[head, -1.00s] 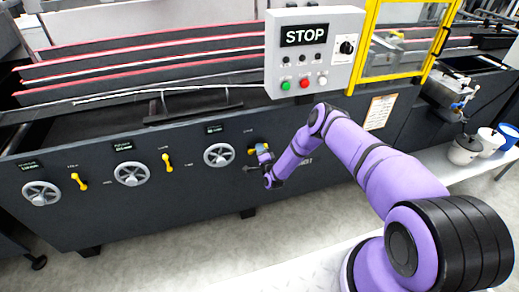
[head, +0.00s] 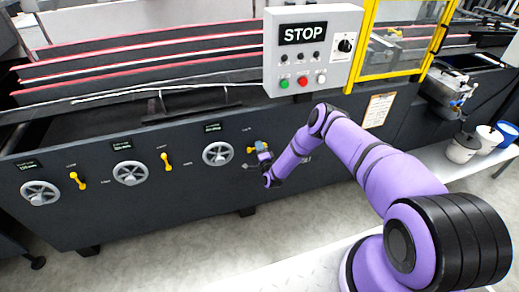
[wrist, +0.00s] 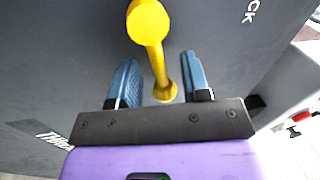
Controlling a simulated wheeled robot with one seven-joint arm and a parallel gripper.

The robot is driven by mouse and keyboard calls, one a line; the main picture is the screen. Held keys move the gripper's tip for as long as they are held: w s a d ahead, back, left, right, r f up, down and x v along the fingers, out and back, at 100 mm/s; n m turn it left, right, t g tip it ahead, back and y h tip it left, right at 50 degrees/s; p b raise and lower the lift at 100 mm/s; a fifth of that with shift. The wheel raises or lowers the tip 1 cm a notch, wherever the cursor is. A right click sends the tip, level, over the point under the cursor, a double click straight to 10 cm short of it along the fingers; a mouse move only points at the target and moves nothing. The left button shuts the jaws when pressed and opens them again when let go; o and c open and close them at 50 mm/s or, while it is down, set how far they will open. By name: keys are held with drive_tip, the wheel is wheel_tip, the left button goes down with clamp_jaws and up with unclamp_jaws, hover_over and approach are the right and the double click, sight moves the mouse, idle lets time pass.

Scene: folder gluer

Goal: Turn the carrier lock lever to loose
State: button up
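A yellow lever (head: 252,150) with a round knob is on the dark machine front, right of the rightmost handwheel, partly hidden by my gripper in the head view. In the wrist view the lever (wrist: 157,55) runs between my gripper's two blue fingers, its knob towards the camera and its foot on the panel. My gripper (wrist: 159,60) is open, with a visible gap between the lever and each finger. In the head view my gripper (head: 263,152) is at this lever. The labels are too small to tell which lever is the carrier's.
Two more yellow levers (head: 77,181) (head: 166,161) stand to the left, among grey handwheels (head: 217,154). A control box (head: 313,50) with a STOP sign hangs above my forearm. A yellow-framed guard (head: 404,38) is to its right. Floor before the panel is clear on the left.

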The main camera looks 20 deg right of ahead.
drive_tip(key=s+f, duration=0.2)
drive_tip(key=s, duration=0.8)
drive_tip(key=shift+s+d, duration=0.2)
drive_tip(key=shift+s, duration=0.1)
